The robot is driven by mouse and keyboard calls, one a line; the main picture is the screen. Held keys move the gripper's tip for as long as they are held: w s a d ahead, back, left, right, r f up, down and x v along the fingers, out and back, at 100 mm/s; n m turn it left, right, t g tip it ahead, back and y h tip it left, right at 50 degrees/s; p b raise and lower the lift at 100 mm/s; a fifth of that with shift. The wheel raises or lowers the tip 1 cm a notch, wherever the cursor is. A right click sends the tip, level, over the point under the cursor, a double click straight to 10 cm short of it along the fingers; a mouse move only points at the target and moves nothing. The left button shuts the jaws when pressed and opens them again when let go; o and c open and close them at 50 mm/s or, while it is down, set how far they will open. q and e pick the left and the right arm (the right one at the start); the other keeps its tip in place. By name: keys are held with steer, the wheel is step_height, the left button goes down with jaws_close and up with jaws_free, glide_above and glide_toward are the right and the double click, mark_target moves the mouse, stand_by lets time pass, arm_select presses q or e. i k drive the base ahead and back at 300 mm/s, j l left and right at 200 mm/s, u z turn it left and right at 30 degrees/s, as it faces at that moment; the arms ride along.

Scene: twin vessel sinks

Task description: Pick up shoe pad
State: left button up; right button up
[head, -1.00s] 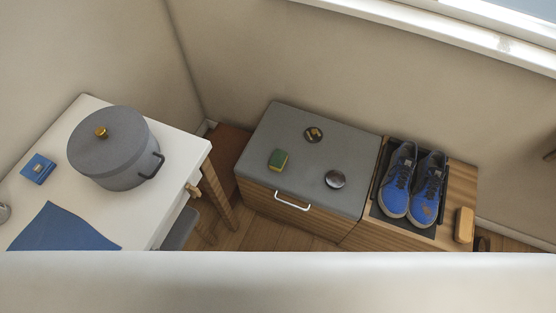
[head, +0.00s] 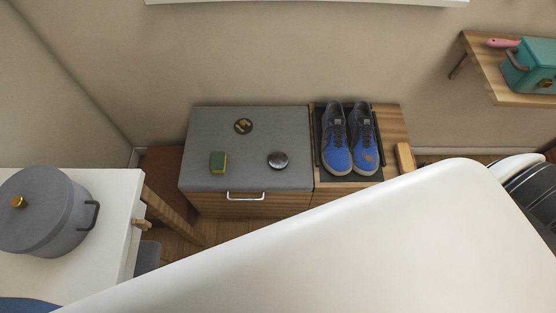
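A pair of blue shoes (head: 350,146) stands on a thin dark pad (head: 377,177), which lies on the wooden right part of a low bench. The shoes cover most of the pad; its dark edges show around them. Neither of my grippers is in the head view.
A wooden brush or block (head: 405,158) is right of the shoes. A white table (head: 110,190) bears a grey pot (head: 45,212). A wall shelf (head: 487,75) holds a teal box (head: 532,65).

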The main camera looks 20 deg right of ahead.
mark_target(218, 163)
steer(key=k+l, duration=0.1)
steer(key=l, duration=0.4)
steer(key=l+u, duration=0.15)
steer(key=l, duration=0.3)
steer(key=k+l, duration=0.15)
steer(key=l, duration=0.3)
steer(key=k+l+u, duration=0.1)
steer(key=l, duration=0.4)
